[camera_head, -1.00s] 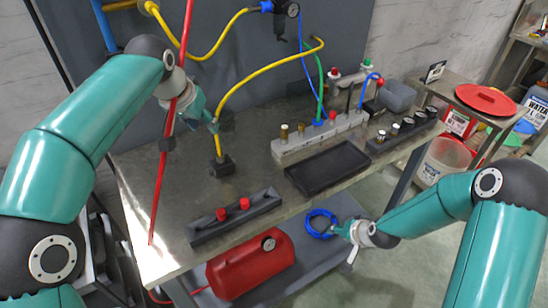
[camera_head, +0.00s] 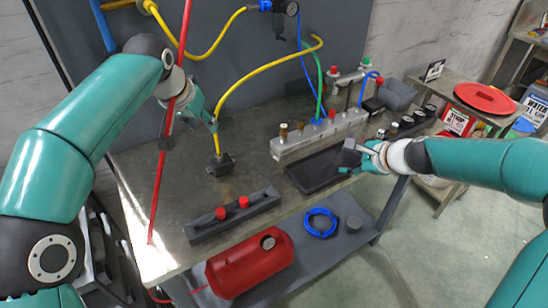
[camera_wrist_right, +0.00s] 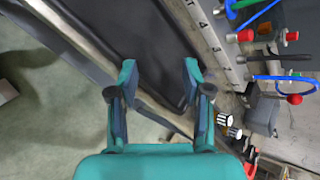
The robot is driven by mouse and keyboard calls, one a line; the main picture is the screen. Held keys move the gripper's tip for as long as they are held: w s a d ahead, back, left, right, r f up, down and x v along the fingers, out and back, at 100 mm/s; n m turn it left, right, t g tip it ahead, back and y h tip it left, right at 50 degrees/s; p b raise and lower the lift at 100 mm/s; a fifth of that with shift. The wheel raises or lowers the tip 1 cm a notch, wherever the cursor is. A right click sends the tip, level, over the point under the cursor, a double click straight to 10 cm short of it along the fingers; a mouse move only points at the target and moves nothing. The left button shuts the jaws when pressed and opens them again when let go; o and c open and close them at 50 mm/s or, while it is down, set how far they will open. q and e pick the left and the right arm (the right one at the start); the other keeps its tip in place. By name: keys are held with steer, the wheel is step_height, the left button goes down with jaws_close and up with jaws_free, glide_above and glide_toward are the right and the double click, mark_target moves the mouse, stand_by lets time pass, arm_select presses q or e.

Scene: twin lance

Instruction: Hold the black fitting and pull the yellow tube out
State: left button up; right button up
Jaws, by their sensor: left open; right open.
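The black fitting (camera_head: 221,164) is a small dark block standing on the grey metal bench. The yellow tube (camera_head: 252,77) rises from its top and arcs up to the right, its far end free in the air. My left gripper (camera_head: 214,124) is open at the lower part of the tube, just above the fitting; whether its fingers straddle the tube cannot be told. My right gripper (camera_head: 360,152) is open and empty above the right end of the black tray, well right of the fitting. Its two spread fingers show in the right wrist view (camera_wrist_right: 160,82).
The black tray (camera_head: 306,176), a grey manifold with valves (camera_head: 325,133) and a rack with red caps (camera_head: 232,216) stand on the bench (camera_head: 180,190). Bench top between fitting and tray is clear.

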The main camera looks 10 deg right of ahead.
mark_target(223, 156)
steer(key=a+r+m+y, duration=0.2)
steer(key=a+y, duration=0.2)
steer(key=a, duration=0.6)
steer(key=a+r+m+y, duration=0.2)
steer(key=a+m+y, duration=0.1)
steer(key=a, duration=0.7)
steer(key=x, duration=1.7)
steer(key=shift+r, duration=0.15)
